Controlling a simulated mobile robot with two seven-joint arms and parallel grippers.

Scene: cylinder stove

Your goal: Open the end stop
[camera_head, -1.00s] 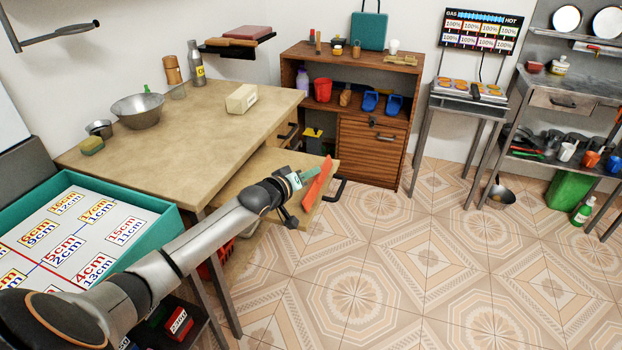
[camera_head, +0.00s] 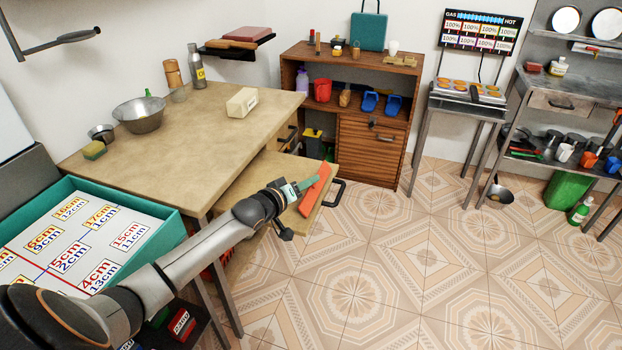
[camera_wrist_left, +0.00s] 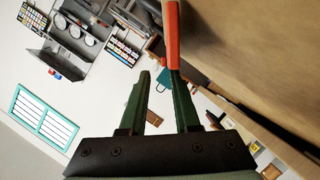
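The end stop appears to be the orange-red bar (camera_head: 317,188) at the outer end of the pull-out board (camera_head: 262,178), which sticks out from under the wooden table. My left gripper (camera_head: 306,183) is right beside the bar, on its left side in the head view. In the left wrist view, its two green fingers (camera_wrist_left: 158,76) stand apart with a gap between them. The orange bar (camera_wrist_left: 173,35) lies at the tip of the right-hand finger there; I cannot tell whether they touch. My right gripper is not in view.
The wooden table (camera_head: 200,95) holds a metal bowl (camera_head: 140,114) and a cream block (camera_head: 242,101). A teal-edged tray (camera_head: 165,228) with number cards is at the left. A dark handle (camera_head: 335,192) is beyond the bar.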

